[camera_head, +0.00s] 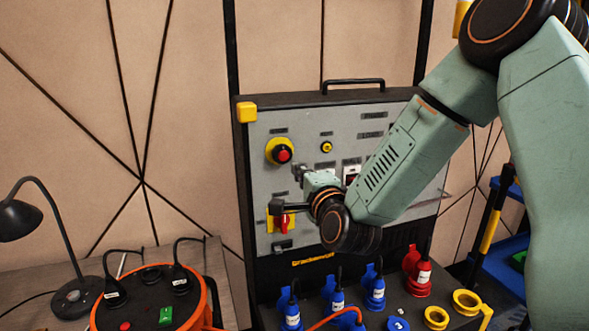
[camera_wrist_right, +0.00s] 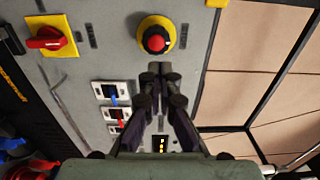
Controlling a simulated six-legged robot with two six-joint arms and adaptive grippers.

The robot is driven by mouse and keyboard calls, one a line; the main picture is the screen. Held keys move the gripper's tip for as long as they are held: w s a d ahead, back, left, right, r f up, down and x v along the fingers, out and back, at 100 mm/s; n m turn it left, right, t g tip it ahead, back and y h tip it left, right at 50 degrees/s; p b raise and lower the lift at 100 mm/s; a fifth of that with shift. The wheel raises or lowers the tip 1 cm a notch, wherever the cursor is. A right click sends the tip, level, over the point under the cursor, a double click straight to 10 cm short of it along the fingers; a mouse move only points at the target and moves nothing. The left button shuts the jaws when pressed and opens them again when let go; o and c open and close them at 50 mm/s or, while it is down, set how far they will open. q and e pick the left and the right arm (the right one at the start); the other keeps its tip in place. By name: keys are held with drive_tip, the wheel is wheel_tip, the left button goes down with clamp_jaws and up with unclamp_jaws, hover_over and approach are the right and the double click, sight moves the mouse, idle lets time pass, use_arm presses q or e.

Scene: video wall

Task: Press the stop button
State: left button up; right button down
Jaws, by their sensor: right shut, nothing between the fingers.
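The stop button is a red mushroom button (camera_head: 283,155) on a yellow ring, at the upper left of the grey control panel (camera_head: 262,190). It also shows at the top middle of the right wrist view (camera_wrist_right: 156,42). My right gripper (camera_head: 298,171) is just below and right of the button in the head view. In the right wrist view its fingers (camera_wrist_right: 160,68) are shut together, empty, and point at the button, their tips just short of it in the picture. Whether they touch it I cannot tell. My left gripper is not in view.
A red rotary switch on a yellow plate (camera_wrist_right: 45,38) sits on the same panel. Blue and red plugs (camera_head: 375,290) stand on the ledge below. An orange cable reel (camera_head: 205,285) and a black lamp (camera_head: 65,230) are on the left.

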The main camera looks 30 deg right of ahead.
drive_tip(key=shift+v, duration=2.9)
drive_tip(key=s+a+f+n+g+y+b, duration=0.1)
drive_tip(key=s+a+f+n+g+b, duration=0.15)
drive_tip(key=f+n, duration=0.45)
drive_tip(key=s+a+f+n+g+y+b, duration=0.1)
drive_tip(key=s+a+f+n+g+y, duration=0.2)
drive_tip(key=f, duration=0.8)
drive_tip(key=s+a+f+n+g+b, duration=0.1)
drive_tip(key=s+a+f+n+g, duration=0.3)
drive_tip(key=f, duration=0.6)
drive_tip(key=s+a+f+n+g+b, duration=0.2)
drive_tip(key=s+f+n+g+b, duration=0.4)
drive_tip(key=s+f, duration=1.6)
drive_tip(key=shift+s+f+g+b, duration=0.25)
drive_tip(key=shift+s+g+b, duration=0.35)
drive_tip(key=shift+g+b, duration=0.35)
